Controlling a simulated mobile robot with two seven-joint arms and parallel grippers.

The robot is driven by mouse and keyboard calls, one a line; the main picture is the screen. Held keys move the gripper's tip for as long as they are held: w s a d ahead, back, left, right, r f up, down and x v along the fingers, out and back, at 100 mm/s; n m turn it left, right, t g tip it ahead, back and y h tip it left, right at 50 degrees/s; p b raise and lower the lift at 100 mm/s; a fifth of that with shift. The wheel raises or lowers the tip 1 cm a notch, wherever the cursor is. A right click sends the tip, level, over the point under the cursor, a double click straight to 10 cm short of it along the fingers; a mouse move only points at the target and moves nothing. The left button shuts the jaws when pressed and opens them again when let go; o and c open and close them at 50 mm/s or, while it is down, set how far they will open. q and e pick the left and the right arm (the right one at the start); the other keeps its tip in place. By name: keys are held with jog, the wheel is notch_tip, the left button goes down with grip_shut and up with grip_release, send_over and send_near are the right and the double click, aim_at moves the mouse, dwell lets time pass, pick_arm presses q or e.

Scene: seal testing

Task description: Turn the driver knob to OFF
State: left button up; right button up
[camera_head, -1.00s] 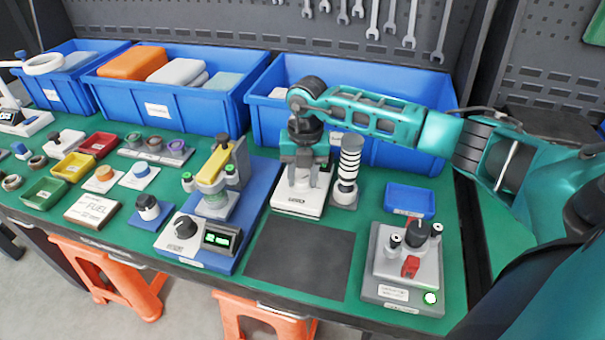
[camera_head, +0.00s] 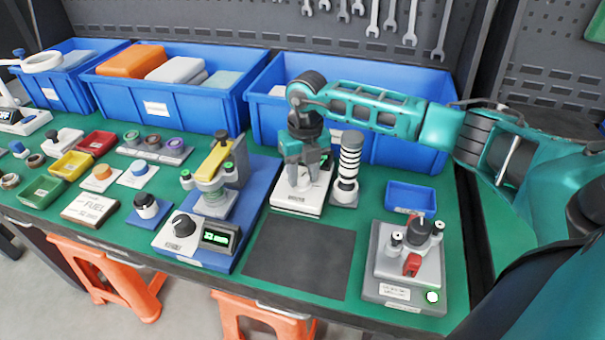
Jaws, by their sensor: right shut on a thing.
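A white box-shaped unit (camera_head: 290,203) with a dark label on its front stands on the green bench, right of the blue test base. My right gripper (camera_head: 303,178) points down from above onto its top and is shut on a pale knob there. The fingers hide most of the knob, and I cannot read its setting. Another knob, black and round (camera_head: 184,225), sits on a white panel beside a lit green display (camera_head: 215,238), apart from the gripper. My left gripper is not in view.
A black-and-white striped column (camera_head: 348,168) stands close right of my right gripper. Blue bins (camera_head: 200,108) line the back. A grey fixture with a red lever (camera_head: 411,264) sits at the front right. The dark mat (camera_head: 300,258) is bare.

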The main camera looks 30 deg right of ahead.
aim_at(303, 174)
jog(key=n+b, duration=0.1)
jog(key=n, duration=0.5)
jog(key=shift+w+d+b, duration=0.1)
jog(key=shift+b, duration=0.2)
jog(key=n+b, duration=0.1)
jog(key=n, duration=0.3)
jog(key=shift+n, duration=0.4)
jog(key=shift+g, duration=0.3)
jog(key=shift+r+n, duration=0.1)
jog(key=shift+n, duration=0.3)
jog(key=o, duration=1.1)
jog(key=shift+c, duration=0.2)
notch_tip(303, 174, up, 13)
jog(key=shift+w+d, duration=0.2)
jog(key=shift+w, duration=0.05)
